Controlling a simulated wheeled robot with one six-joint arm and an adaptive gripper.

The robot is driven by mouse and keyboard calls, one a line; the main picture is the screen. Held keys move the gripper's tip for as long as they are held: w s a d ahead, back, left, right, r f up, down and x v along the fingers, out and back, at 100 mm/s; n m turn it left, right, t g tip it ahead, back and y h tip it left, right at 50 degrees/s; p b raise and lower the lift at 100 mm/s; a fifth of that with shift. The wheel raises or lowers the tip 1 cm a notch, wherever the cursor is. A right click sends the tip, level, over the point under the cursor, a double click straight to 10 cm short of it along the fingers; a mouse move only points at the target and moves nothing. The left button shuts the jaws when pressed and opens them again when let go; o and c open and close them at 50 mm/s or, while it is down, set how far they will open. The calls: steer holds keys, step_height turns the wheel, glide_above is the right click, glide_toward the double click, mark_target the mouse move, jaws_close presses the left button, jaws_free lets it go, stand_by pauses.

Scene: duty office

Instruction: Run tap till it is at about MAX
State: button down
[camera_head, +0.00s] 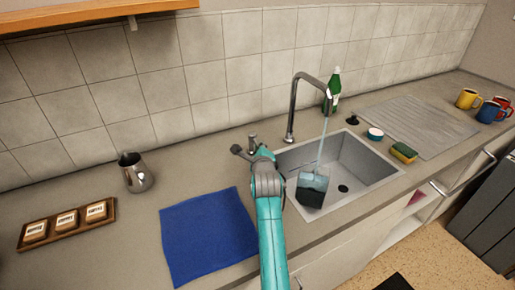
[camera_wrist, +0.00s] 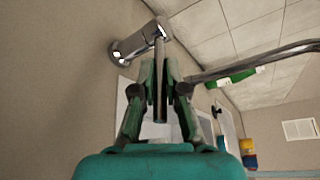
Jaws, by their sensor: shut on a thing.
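The tap's curved metal spout (camera_head: 295,100) stands behind the sink, and a pale stream of water (camera_head: 322,140) runs from it. The stream falls into a small see-through container (camera_head: 313,182) with a dark lower part, standing in the sink. Its water level and any MAX mark are too small to read. The tap's lever (camera_wrist: 159,50) comes out of a round metal body (camera_wrist: 138,42) left of the spout. My gripper (camera_wrist: 161,92) is shut on the lever. In the head view my arm hides part of the lever.
The steel sink (camera_head: 375,182) has a ribbed drainer (camera_head: 420,125) to its right. A green bottle (camera_head: 333,88), a sponge (camera_head: 403,152) and mugs (camera_head: 467,98) stand around it. A blue cloth (camera_head: 205,235), a metal jug (camera_head: 136,172) and a wooden tray (camera_head: 68,228) lie left.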

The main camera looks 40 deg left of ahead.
steer(key=shift+w+d+f+n+g+y, duration=0.15)
steer(key=shift+w+n+g+y, duration=0.25)
steer(key=shift+n+g+y, duration=0.25)
steer(key=shift+g, duration=0.25)
steer(key=c, duration=1.2)
jaws_free()
steer(key=v, duration=1.2)
steer(key=shift+s, duration=0.1)
